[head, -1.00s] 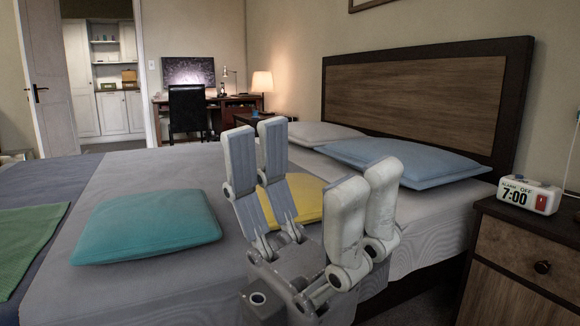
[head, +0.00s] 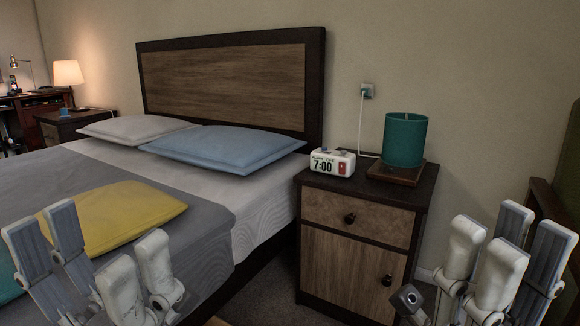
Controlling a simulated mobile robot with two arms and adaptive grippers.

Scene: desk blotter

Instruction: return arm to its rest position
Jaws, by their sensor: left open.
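My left gripper (head: 92,262) is at the lower left of the head view, in front of the bed. Its grey-white fingers stand apart with nothing between them. My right gripper (head: 507,252) is at the lower right, in front of the nightstand's right side and the wall. Its fingers are also spread, with nothing visible between them. Both grippers point upward in the picture. Most of both arms is outside the frame.
The bed (head: 215,205) holds a yellow cushion (head: 115,215) and a blue pillow (head: 222,148). Dark floor (head: 270,280) shows between bed and nightstand.

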